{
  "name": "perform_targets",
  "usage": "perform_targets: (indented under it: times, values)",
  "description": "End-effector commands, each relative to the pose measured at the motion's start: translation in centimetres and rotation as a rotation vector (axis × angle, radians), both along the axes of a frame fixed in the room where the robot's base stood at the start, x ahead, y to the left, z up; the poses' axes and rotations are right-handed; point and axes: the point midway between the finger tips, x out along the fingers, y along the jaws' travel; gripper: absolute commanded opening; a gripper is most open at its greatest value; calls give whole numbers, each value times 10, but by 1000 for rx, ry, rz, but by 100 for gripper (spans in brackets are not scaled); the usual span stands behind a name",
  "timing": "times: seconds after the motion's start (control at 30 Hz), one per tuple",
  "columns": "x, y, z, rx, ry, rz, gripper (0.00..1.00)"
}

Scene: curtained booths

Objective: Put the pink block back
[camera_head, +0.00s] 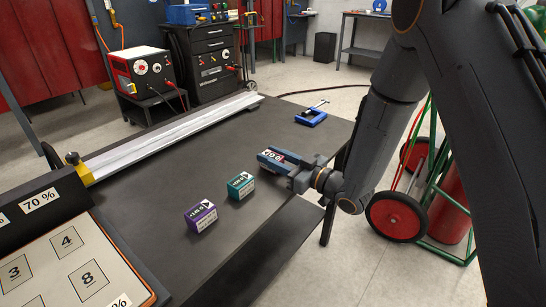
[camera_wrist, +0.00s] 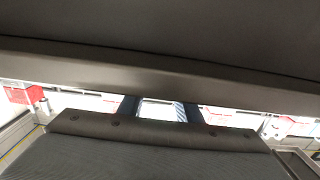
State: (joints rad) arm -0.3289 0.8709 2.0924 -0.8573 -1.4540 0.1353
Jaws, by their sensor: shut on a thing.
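My gripper (camera_head: 282,167) is shut on a small block (camera_head: 270,155) over the right side of the dark table (camera_head: 165,185). The held block shows a white label with dark print and a small reddish mark. The fingers hide much of it, so I cannot tell whether it is pink. No other block in view looks pink. A teal block (camera_head: 240,185) and a purple block (camera_head: 201,217), both with white labels, stand on the table to the left of my gripper. In the wrist view my fingers (camera_wrist: 160,110) show only partly, behind a dark surface.
A board with numbered squares (camera_head: 68,262) and a "70 %" panel (camera_head: 40,202) stand at the left front. A long metal rail (camera_head: 170,135) runs along the table's far side. A blue clamp (camera_head: 312,116) lies at the back right. The table's middle is clear.

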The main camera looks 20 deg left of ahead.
Motion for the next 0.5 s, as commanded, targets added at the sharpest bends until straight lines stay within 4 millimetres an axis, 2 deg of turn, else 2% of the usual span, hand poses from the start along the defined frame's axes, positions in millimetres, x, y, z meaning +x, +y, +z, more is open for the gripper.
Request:
perform_targets:
  times: [0.2,0.23,0.3,0.5]
  values:
    - [1,0,-2,2,-2,0,0]
    - [0,0,-3,-1,0,0,36]
    - [0,0,-3,-1,0,0,48]
    - [0,0,-3,-1,0,0,50]
